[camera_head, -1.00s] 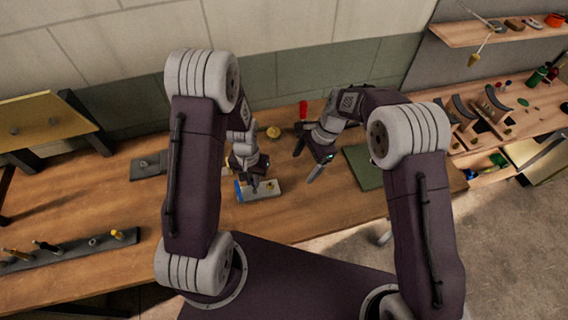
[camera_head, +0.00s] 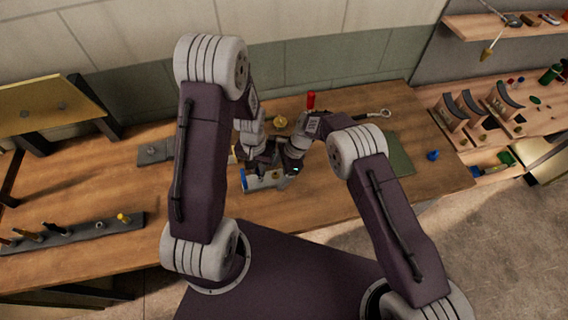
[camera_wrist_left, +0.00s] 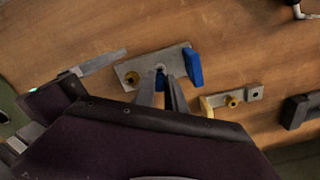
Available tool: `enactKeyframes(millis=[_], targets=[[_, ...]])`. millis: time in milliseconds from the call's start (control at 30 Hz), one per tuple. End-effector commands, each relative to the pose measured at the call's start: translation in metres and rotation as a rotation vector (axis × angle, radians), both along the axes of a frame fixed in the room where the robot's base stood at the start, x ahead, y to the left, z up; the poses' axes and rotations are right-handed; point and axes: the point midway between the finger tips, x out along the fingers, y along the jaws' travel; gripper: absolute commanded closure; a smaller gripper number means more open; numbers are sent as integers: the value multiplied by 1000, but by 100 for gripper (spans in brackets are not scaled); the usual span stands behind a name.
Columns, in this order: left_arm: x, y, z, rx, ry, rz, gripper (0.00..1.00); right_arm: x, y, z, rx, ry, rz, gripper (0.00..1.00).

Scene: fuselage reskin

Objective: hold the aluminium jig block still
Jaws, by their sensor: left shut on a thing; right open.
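The aluminium jig block (camera_wrist_left: 140,68) is a grey plate on the wooden bench, with a blue piece (camera_wrist_left: 193,68) at one end and a brass bushing (camera_wrist_left: 132,78) at the other. In the head view the block (camera_head: 262,180) lies below my two grippers, partly hidden. My left gripper (camera_wrist_left: 163,80) is shut at the middle of the block, its fingertips meeting a small feature there. My right gripper (camera_head: 287,174) is open near the block's right end. In the left wrist view one of its fingers (camera_wrist_left: 100,63) shows beside the brass-bushing end, apparently apart from the block.
A dark tool rack (camera_head: 75,234) stands at the front left of the bench. A red-handled item (camera_head: 311,101) and a brass round part (camera_head: 280,121) lie behind the grippers. A green mat (camera_head: 400,158) lies right. A grey bracket (camera_wrist_left: 228,99) sits near the block.

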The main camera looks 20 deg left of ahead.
Motion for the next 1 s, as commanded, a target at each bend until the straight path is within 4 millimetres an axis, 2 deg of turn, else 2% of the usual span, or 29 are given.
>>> enactKeyframes(millis=[133, 367, 467, 667, 1000], targets=[[0, 0, 0, 0, 0, 0, 100, -2, 3, -9, 0, 0, -1, 20], [0, 0, 0, 0, 0, 0, 100, -2, 4, -10, 1, -2, -1, 20], [0, 0, 0, 0, 0, 0, 100, -2, 3, -10, 0, -1, 0, 42], [0, 0, 0, 0, 0, 0, 100, -2, 3, -10, 0, -1, 0, 98], [0, 0, 0, 0, 0, 0, 100, -2, 3, -10, 0, -1, 0, 100]])
